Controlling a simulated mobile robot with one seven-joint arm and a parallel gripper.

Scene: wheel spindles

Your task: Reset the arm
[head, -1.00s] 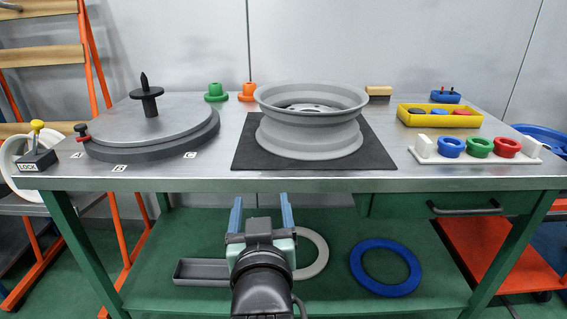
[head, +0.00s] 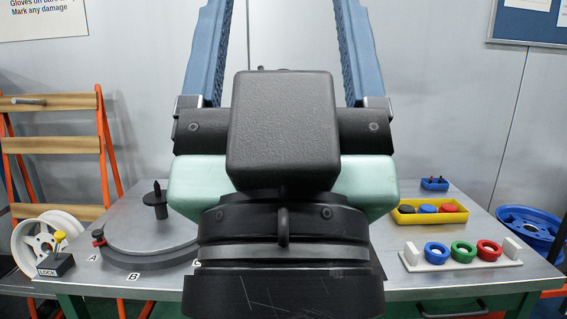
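My gripper (head: 280,30) is raised close in front of the head camera, pointing up. Its two blue fingers stand wide apart with nothing between them; their tips run out of the top of the frame. The gripper body and wrist cover the middle of the bench. The grey wheel rim and its dark mat are hidden behind my arm.
On the metal bench (head: 150,190) are a turntable with a black spindle (head: 156,200), a LOCK block with a yellow knob (head: 57,255), a yellow tray (head: 400,215), a white rack with coloured rings (head: 411,258) and a small blue holder (head: 434,184). An orange-framed rack (head: 100,150) stands left.

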